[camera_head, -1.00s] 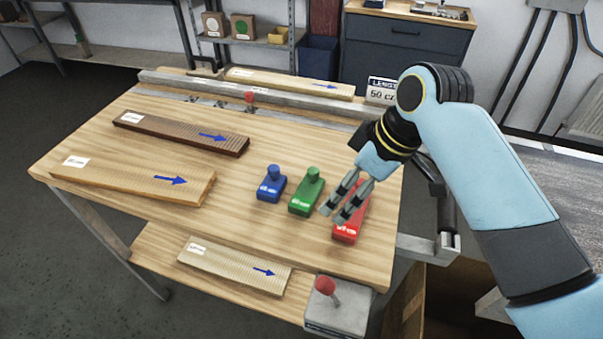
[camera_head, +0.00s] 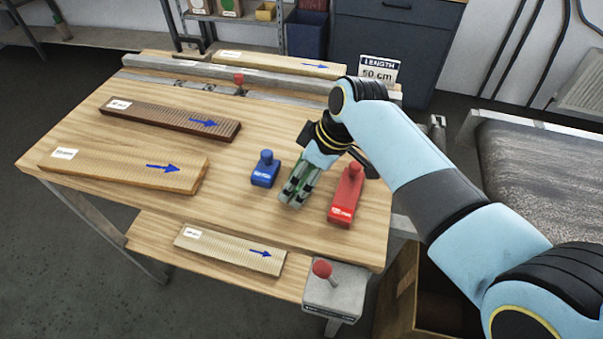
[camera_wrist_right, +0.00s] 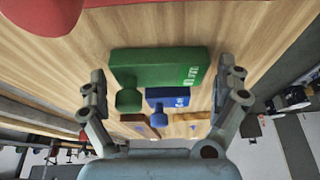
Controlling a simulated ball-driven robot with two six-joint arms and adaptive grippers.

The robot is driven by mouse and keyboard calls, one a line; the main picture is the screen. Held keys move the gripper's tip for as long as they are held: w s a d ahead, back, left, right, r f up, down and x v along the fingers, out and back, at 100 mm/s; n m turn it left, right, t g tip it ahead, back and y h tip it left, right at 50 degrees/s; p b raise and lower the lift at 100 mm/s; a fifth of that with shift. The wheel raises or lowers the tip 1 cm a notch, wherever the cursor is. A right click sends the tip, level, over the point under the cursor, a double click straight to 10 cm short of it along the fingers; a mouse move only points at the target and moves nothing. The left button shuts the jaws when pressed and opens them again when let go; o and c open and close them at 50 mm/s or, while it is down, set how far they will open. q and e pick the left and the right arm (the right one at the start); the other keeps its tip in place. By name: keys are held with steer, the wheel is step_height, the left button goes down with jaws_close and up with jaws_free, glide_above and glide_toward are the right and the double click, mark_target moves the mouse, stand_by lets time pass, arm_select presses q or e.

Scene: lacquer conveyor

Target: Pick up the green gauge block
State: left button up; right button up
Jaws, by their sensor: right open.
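The green gauge block (camera_wrist_right: 160,67) shows in the right wrist view, lying between and beyond my open fingers, its round knob towards the wrist. In the head view the green block (camera_head: 286,190) is mostly hidden behind my right gripper (camera_head: 294,196), which is over it. My right gripper (camera_wrist_right: 166,105) is open and holds nothing. The blue gauge block (camera_head: 265,172) stands just left of the green one. The red gauge block (camera_head: 345,196) stands to its right. My left gripper is not in view.
A dark plank (camera_head: 165,121) and a light plank (camera_head: 120,169) lie on the bench's left side. A metal fence (camera_head: 225,80) runs along the back, near a "LENGTH 50 cm" sign (camera_head: 379,70). A red-knobbed lever (camera_head: 322,269) stands at the front right corner.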

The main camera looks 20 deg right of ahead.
steer(key=shift+c, duration=0.4)
steer(key=c, duration=1.1)
steer(key=shift+o, duration=0.2)
